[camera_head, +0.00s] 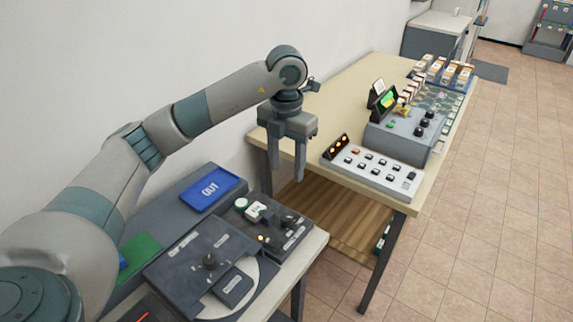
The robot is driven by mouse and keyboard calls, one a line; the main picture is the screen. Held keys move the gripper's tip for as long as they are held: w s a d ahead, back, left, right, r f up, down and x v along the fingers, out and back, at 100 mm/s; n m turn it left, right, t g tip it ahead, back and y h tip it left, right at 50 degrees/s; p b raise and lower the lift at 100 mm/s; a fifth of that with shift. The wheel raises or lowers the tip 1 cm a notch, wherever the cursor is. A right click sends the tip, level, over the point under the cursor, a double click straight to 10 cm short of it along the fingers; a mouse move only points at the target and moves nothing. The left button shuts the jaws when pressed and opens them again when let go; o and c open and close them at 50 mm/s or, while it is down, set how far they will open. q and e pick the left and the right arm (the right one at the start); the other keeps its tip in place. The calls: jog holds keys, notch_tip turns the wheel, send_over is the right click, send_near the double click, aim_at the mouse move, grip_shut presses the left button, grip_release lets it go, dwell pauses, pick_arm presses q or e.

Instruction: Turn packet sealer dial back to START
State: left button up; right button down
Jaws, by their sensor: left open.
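A dark grey panel (175,268) with a black knob (209,260) and small pale labels sits on the near table. Beside it is a dark device (290,236) with a white-and-green round part, a small lit lamp and dark knobs. The labels are too small to read, so I cannot tell which knob is the packet sealer dial or where it points. My left gripper (288,172) hangs with its fingers pointing down, open and empty, above the far side of the dark device. It appears apart from everything. My right gripper is not in view.
A blue OUT tray (210,188) and a green pad (139,255) lie along the wall side. The farther table (330,100) holds a white button panel (372,167), a grey console (400,139) and several small boxes. Tiled floor (470,230) is clear on the right.

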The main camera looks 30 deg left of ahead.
aim_at(286, 217)
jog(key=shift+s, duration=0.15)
pick_arm(q)
jog(key=m+p, duration=0.1)
jog(key=m, duration=0.8)
jog(key=m+p, duration=0.1)
jog(key=m, duration=0.8)
jog(key=shift+s+r+p, duration=0.15)
jog(key=shift+r+p, duration=0.05)
jog(key=shift+p, duration=0.1)
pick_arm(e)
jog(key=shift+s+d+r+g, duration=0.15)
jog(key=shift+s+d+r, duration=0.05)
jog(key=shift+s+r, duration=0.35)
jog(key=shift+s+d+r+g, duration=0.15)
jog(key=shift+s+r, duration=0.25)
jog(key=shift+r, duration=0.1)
pick_arm(q)
jog(key=shift+f, duration=0.2)
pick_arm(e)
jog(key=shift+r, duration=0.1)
pick_arm(q)
notch_tip(286, 217, down, 16)
jog(key=p, duration=0.5)
jog(key=shift+d+r+p, duration=0.1)
jog(key=shift+r+p, duration=0.1)
jog(key=shift+p, duration=0.15)
jog(key=shift+f, duration=0.7)
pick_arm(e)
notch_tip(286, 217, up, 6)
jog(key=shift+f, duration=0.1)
